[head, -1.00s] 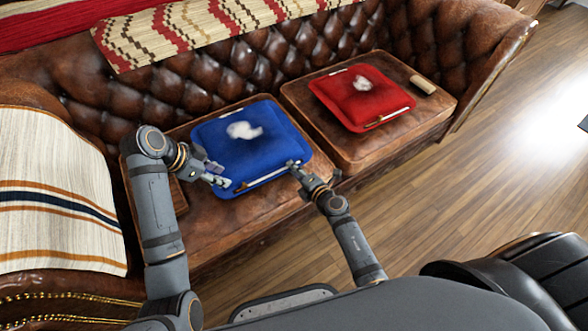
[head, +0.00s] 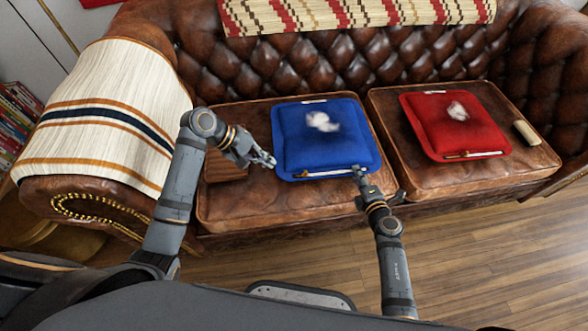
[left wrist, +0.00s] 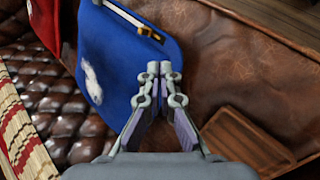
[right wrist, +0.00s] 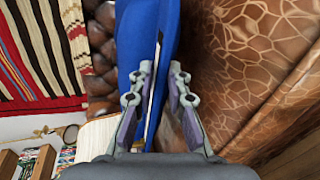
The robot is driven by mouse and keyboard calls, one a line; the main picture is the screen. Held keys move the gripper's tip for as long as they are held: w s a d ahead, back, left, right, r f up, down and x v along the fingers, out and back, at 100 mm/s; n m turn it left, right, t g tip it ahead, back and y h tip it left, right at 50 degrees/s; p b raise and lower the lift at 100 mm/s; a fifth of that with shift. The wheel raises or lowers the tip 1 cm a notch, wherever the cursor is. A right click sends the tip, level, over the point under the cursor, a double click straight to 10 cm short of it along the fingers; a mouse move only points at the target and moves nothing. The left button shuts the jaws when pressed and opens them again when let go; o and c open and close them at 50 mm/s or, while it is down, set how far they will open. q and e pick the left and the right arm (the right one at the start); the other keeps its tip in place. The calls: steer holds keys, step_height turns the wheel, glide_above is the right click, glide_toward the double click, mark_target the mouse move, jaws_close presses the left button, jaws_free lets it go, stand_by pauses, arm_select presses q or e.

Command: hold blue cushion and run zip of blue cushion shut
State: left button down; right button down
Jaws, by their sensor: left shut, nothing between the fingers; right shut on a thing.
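The blue cushion (head: 305,149) lies flat on the left seat, with white stuffing on its top. Its pale zip (head: 328,173) runs along the front edge, with a brass-coloured part near the left end; this also shows in the left wrist view (left wrist: 125,15). My left gripper (head: 271,162) is shut and empty beside the cushion's left edge; in the left wrist view its tips (left wrist: 160,70) overlap the cushion's edge, and contact is unclear. My right gripper (head: 359,172) is shut on the cushion's front right corner, by the zip's right end. The cushion (right wrist: 136,40) passes between its fingers.
A red cushion (head: 450,115) with stuffing on it lies on the right seat, with a tan block (head: 526,133) beside it. A wooden tray (head: 224,168) lies left of my left gripper. A striped throw (head: 100,110) covers the left armrest. The seat before the blue cushion is clear.

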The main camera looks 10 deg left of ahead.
mark_target(303, 174)
steer(key=shift+s+f, duration=0.1)
steer(key=shift+f, duration=0.05)
arm_select(q)
steer(key=d+f+n, duration=0.1)
steer(key=f+n, duration=0.1)
steer(key=n, duration=0.2)
steer(key=d+f+n, duration=0.1)
steer(key=f+n, duration=0.1)
steer(key=n, duration=0.3)
steer(key=d+f+n+h, duration=0.1)
steer(key=f+n, duration=0.1)
steer(key=n, duration=0.2)
steer(key=shift+w+d+f, duration=0.15)
steer(key=shift+w+d, duration=0.15)
steer(key=shift+w, duration=0.1)
steer(key=d, duration=0.1)
steer(key=w+d, duration=0.1)
steer(key=d, duration=0.1)
steer(key=shift+d+f, duration=0.15)
steer(key=shift+w+d, duration=0.1)
steer(key=shift+d, duration=0.2)
